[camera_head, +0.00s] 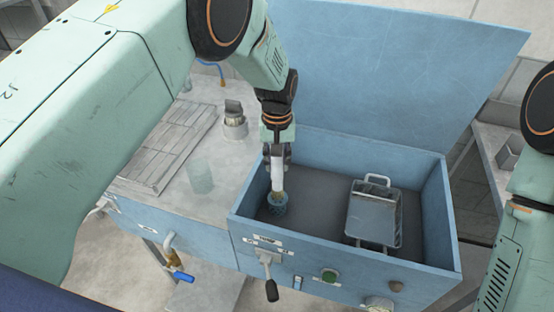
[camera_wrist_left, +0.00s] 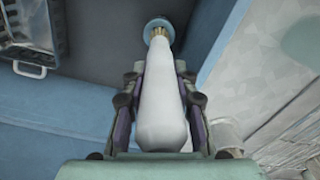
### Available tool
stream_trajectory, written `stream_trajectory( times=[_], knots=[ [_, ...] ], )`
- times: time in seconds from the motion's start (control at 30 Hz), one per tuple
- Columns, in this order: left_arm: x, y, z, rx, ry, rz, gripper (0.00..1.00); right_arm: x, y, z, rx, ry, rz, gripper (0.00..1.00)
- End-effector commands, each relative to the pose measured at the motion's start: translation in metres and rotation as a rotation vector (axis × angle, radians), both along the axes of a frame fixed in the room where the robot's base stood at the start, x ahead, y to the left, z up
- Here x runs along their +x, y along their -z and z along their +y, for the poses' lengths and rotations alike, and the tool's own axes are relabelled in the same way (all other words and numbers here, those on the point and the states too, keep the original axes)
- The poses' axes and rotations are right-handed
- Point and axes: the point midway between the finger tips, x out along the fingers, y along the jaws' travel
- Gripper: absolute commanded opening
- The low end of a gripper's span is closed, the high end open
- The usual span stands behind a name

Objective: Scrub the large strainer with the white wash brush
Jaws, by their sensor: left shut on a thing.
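My left gripper (camera_head: 278,158) points down into the blue wash tub and is shut on the white wash brush (camera_head: 277,176). It also shows in the left wrist view (camera_wrist_left: 160,100), with the brush's white handle (camera_wrist_left: 160,95) between its fingers. My right gripper is out of view.
A grey metal basket with handles (camera_head: 375,215) lies in the right half of the tub (camera_head: 340,255). The tub's lid (camera_head: 390,75) stands open behind. The tub's middle floor is clear.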

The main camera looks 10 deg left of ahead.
Motion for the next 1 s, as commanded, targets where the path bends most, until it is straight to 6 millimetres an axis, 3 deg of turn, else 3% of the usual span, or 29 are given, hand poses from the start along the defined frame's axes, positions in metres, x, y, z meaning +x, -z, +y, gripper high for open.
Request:
stream_trajectory(
  times=[0.53, 0.8, 1.0],
  knots=[
    [0.001, 0.007, 0.001, -0.001, -0.001, -0.001, 0.0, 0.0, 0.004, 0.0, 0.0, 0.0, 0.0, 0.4],
    [0.002, 0.005, 0.016, 0.0, -0.001, -0.001, 0.0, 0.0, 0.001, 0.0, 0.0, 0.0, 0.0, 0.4],
    [0.002, 0.005, 0.016, 0.0, 0.0, -0.001, 0.0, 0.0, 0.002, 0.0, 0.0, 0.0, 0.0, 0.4]
  ],
)
